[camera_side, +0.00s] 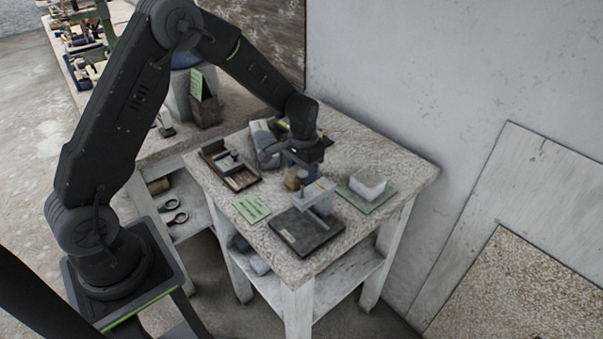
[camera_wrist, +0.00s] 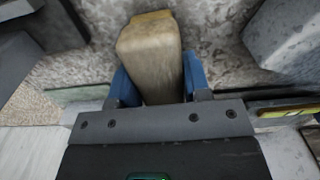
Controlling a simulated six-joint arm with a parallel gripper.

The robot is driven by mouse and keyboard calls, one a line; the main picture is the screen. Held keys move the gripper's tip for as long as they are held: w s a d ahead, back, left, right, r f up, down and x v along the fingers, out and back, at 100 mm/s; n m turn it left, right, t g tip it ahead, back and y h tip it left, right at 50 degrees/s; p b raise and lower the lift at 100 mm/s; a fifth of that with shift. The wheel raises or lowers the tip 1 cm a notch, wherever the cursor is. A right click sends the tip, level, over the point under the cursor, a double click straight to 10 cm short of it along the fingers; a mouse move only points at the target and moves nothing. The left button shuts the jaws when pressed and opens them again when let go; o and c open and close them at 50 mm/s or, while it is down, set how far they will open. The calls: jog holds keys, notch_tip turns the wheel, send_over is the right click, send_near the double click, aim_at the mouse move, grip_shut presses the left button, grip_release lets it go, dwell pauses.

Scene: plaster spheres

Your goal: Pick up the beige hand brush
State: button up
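The beige hand brush (camera_wrist: 152,60) is a worn block in the wrist view, with a yellowish strip at its far end. In the side view the brush (camera_side: 292,178) shows small and partly hidden below my wrist. My gripper (camera_wrist: 158,75) has its blue fingers on either side of the brush's near part. The left finger's inner edge meets the brush, and a thin gap may show at the right finger. I cannot tell whether they press on it. In the side view my gripper (camera_side: 300,162) is low over the table, with its fingertips hard to make out.
On the stone-topped table (camera_side: 385,165) stand a grey clamp-like piece (camera_side: 317,195) on a dark plate (camera_side: 306,232), a white block (camera_side: 368,182) on a green mat, a dark tray (camera_side: 230,168) and a green card (camera_side: 252,208). The table's front right is clear.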

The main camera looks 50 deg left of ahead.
jog(key=c, duration=0.4)
jog(key=shift+c, duration=0.2)
jog(key=shift+r, duration=0.45)
notch_tip(320, 180, up, 4)
jog(key=shift+a+r, duration=0.1)
jog(key=shift+a, duration=0.05)
jog(key=s+a+r, duration=0.2)
jog(key=a, duration=0.1)
jog(key=s+a+r, duration=0.2)
jog(key=a, duration=0.1)
jog(key=s+a+r, duration=0.2)
jog(key=a, duration=0.1)
jog(key=shift+s+a+r, duration=0.15)
jog(key=shift+a+r, duration=0.05)
jog(key=shift+a, duration=0.1)
jog(key=o, duration=0.4)
jog(key=c, duration=0.3)
